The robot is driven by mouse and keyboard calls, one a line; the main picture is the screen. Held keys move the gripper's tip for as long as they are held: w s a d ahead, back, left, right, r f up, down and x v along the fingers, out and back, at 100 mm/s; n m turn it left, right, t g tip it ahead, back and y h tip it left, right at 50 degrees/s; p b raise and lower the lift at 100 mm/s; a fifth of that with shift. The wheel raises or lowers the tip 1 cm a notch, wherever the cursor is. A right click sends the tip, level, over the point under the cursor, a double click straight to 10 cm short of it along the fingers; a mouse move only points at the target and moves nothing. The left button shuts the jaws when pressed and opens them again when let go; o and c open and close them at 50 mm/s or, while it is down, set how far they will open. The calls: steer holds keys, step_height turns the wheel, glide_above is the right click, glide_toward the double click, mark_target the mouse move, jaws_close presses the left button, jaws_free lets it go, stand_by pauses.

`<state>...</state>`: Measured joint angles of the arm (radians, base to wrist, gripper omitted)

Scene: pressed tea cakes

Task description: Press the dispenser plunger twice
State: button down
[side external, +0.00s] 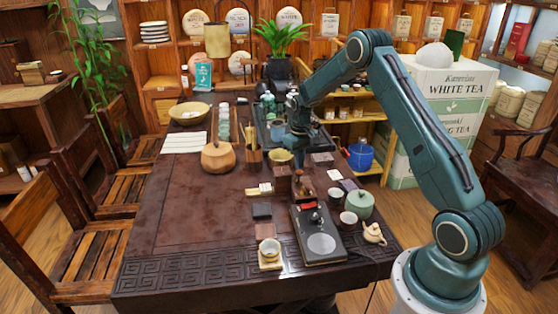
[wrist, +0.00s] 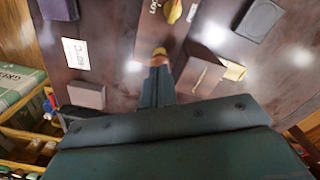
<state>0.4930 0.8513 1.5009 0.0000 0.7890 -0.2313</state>
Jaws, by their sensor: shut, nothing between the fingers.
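My gripper (side external: 299,158) points down over the middle right of the table, with its fingers closed together. In the wrist view the fingers (wrist: 160,72) are side by side with no gap that I can see. A small brown piece with a reddish top (side external: 298,173), possibly the dispenser plunger, stands just below the fingertips. In the wrist view an orange-tan knob (wrist: 159,52) shows right at the fingertips. I cannot tell whether they touch it. The dispenser's body is not clearly made out in either view.
A dark wooden box (side external: 282,180) stands close to the left of my gripper. A black device with a round grey plate (side external: 321,245) lies in front.

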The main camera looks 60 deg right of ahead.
steer(key=shift+f, duration=1.6)
steer(key=shift+r, duration=2.85)
